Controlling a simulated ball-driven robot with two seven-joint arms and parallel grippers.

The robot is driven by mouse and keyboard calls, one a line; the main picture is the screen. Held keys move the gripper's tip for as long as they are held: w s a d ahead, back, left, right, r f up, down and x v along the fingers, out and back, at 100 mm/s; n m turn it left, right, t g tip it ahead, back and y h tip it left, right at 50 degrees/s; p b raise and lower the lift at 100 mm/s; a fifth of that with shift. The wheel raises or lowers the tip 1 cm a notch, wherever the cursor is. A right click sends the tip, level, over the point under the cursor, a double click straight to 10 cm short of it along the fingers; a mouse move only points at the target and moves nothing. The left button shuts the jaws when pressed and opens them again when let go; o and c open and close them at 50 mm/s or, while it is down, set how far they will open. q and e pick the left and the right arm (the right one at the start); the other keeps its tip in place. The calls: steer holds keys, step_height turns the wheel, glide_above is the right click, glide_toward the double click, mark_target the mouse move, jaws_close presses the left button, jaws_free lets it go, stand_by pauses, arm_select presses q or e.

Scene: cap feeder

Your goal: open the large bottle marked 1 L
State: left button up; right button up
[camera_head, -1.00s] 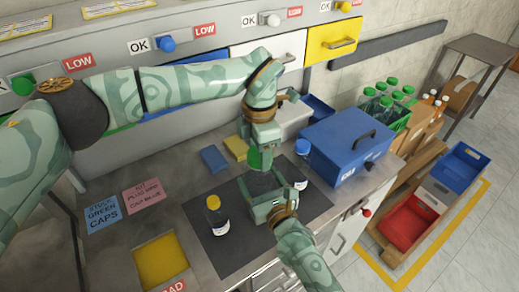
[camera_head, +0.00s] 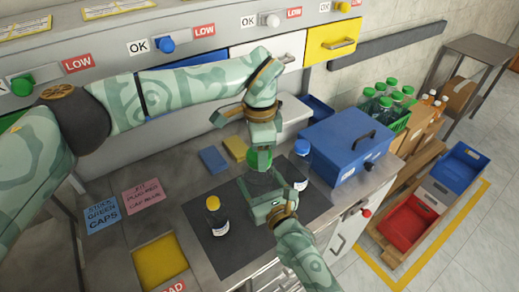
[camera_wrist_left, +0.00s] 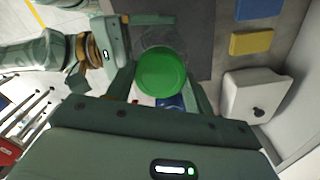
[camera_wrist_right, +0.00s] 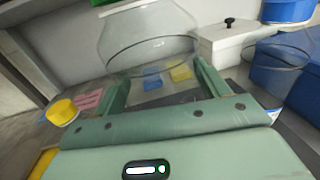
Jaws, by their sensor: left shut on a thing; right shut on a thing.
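The large clear bottle (camera_head: 259,184) with a green cap (camera_head: 258,160) stands on the dark mat (camera_head: 235,252). Its size mark cannot be read. My right gripper (camera_wrist_right: 165,85) is shut around the clear bottle body, which also shows in the right wrist view (camera_wrist_right: 150,45). My left gripper (camera_head: 260,148) is above the bottle, shut on the green cap; the left wrist view shows the cap (camera_wrist_left: 162,72) between its fingers. Whether the cap is still seated on the neck cannot be told.
A yellow-capped bottle (camera_head: 216,217) stands left of the large bottle. A blue-capped bottle (camera_head: 301,165) stands close on its right, before a blue box (camera_head: 340,150). A yellow tray (camera_head: 160,262) is at front left.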

arm_select(q)
steer(key=shift+w, duration=0.1)
steer(key=shift+r, duration=0.25)
stand_by(0.5)
steer(key=shift+r, duration=0.9)
steer(key=shift+r, duration=2)
arm_select(e)
steer(key=o, duration=2)
steer(key=shift+c, duration=0.2)
arm_select(q)
steer(key=shift+r+p, duration=0.5)
steer(key=shift+r, duration=0.05)
arm_select(e)
steer(key=v, duration=1.2)
